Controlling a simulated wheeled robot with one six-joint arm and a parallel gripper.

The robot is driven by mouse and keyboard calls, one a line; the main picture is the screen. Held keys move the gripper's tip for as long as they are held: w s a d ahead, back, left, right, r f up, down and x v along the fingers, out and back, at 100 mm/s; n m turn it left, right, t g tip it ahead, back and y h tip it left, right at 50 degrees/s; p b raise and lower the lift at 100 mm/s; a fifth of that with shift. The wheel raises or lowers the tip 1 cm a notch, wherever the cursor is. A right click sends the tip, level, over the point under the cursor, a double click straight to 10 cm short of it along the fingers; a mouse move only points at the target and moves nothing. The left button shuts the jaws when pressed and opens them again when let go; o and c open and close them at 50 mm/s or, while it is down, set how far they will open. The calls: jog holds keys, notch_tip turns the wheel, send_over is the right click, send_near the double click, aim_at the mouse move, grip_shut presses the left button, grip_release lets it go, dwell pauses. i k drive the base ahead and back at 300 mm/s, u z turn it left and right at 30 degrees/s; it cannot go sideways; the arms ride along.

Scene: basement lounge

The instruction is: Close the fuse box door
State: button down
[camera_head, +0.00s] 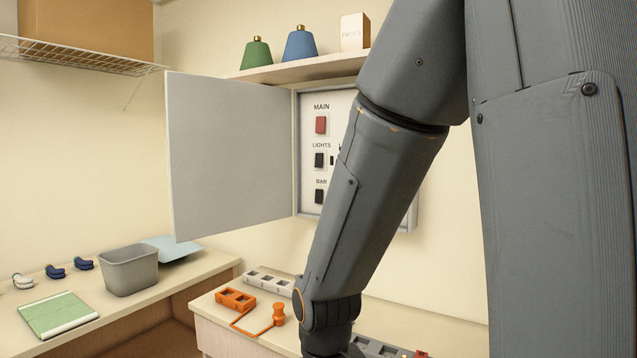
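The fuse box door (232,155) is a plain grey panel. It stands wide open, swung out to the left of the fuse box (296,150) on the wall. Inside the box are switches labelled MAIN, LIGHTS and BAR; the MAIN switch (321,125) is red, the other two are black. My arm crosses in front and hides the right part of the box. My gripper is not in view; the arm runs down past the bottom edge of the picture, to the right of the door and apart from it in the picture.
A shelf (290,72) above the box holds a green and a blue bottle and a small box. Below, a counter (213,320) bears an orange block (235,299), an orange handled object (278,313) and grey strips. A grey bin (130,272) stands at left.

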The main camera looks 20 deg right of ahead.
aim_at(229, 145)
jog(key=z, duration=0.2)
jog(key=k, duration=1.2)
jog(key=u, duration=1.2)
jog(key=i, duration=0.95)
jog(key=z, duration=0.55)
jog(key=i, duration=0.5)
jog(key=z, duration=0.45)
